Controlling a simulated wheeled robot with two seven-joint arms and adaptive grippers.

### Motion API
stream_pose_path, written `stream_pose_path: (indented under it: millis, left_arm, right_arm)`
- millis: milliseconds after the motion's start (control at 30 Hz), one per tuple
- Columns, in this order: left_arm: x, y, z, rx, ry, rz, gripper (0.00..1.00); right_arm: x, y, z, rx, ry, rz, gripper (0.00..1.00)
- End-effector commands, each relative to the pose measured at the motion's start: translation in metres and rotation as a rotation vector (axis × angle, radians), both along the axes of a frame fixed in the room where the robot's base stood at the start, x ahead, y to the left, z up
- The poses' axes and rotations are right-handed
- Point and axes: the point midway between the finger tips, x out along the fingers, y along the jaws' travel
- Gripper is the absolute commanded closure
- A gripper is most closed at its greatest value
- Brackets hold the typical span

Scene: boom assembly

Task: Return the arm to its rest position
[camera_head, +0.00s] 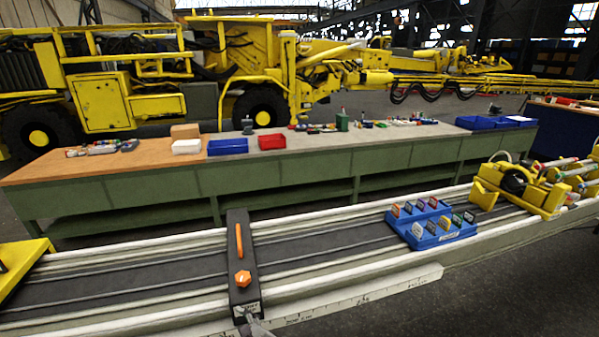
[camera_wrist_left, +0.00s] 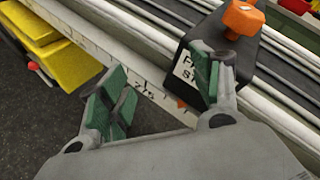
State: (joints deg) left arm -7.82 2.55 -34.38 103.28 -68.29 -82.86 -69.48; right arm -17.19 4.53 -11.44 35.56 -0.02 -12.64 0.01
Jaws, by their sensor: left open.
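My left gripper (camera_wrist_left: 155,90) is open in the left wrist view, with its two green-padded fingers spread apart and nothing between the pads. A black block (camera_head: 238,262) lies across the boom rail in the head view, with an orange strip and an orange knob (camera_head: 243,279) on top. The block also shows in the left wrist view (camera_wrist_left: 185,69), with a white label on its near end. The right finger overlaps that end in the picture; I cannot tell whether they touch. A grey tip of my left gripper (camera_head: 256,327) shows at the bottom of the head view. My right gripper is out of view.
The boom rail (camera_head: 150,290) runs across the front, with a ruler strip along its near edge. A blue tray (camera_head: 432,239) of small tagged parts and a yellow carriage (camera_head: 520,190) stand to the right. A long green workbench (camera_head: 290,180) with bins is behind.

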Motion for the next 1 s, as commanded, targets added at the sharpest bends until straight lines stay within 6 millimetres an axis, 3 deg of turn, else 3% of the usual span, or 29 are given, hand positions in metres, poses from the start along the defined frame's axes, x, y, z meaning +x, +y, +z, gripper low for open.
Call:
stream_pose_path:
  millis: [200,500,733,1000]
  left_arm:
    - [-0.028,0.025,-0.021,-0.306,-0.038,0.169,0.36]
    - [-0.068,0.045,-0.037,-0.698,-0.106,0.439,0.36]
    - [-0.098,0.053,-0.037,-0.968,-0.161,0.661,0.36]
    - [-0.130,0.055,-0.024,-1.246,-0.220,0.924,0.36]
  right_arm:
    - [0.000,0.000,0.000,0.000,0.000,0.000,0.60]
    - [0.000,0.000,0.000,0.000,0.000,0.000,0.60]
    - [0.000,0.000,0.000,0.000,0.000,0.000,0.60]
    - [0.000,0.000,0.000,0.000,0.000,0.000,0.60]
